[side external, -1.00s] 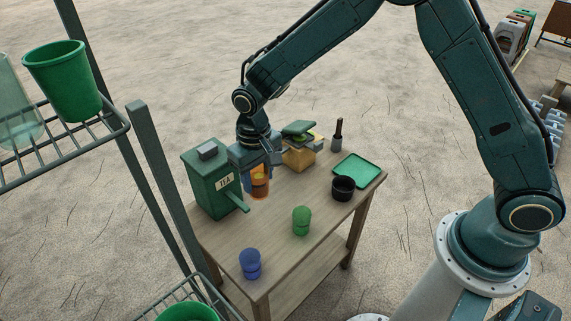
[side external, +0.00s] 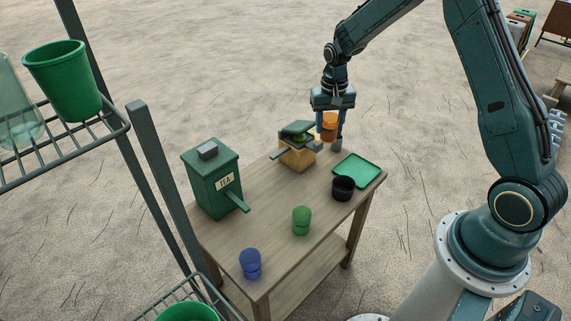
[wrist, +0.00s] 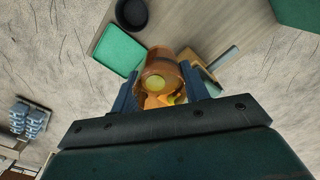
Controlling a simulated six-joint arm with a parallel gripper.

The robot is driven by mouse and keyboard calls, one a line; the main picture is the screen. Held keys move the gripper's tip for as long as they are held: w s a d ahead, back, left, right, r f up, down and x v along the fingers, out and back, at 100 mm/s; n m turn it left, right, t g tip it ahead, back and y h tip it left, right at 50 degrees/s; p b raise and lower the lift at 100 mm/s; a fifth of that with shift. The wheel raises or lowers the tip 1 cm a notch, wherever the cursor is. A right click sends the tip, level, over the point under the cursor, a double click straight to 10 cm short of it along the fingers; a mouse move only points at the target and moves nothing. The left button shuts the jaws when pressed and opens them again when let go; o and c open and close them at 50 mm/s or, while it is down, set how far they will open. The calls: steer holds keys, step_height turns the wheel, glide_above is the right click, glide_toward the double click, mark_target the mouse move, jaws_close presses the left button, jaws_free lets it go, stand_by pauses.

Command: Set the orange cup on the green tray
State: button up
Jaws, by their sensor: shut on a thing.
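My gripper (side external: 331,122) is shut on the orange cup (side external: 329,131) and holds it above the far edge of the table. In the wrist view the cup (wrist: 158,68) sits between my two fingers, with something yellowish showing inside it. The green tray (side external: 358,170) lies flat and empty on the right end of the table, below and to the right of the cup. It also shows in the wrist view (wrist: 119,50), left of the cup.
A black bowl (side external: 343,189) stands at the tray's near edge. A wooden box with a green lid (side external: 297,150) stands left of my gripper. A green tea box (side external: 211,180), a green cup (side external: 301,221) and a blue cup (side external: 250,265) are on the table (side external: 265,220).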

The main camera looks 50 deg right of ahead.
steer(key=s+d+m, duration=0.3)
steer(key=s+d, duration=0.2)
steer(key=d, duration=0.8)
step_height(320, 180, down, 11)
steer(key=shift+a, duration=0.25)
steer(key=shift+s+f, duration=0.1)
steer(key=shift+f, duration=0.05)
steer(key=shift+f, duration=3.2)
steer(key=o, duration=1.3)
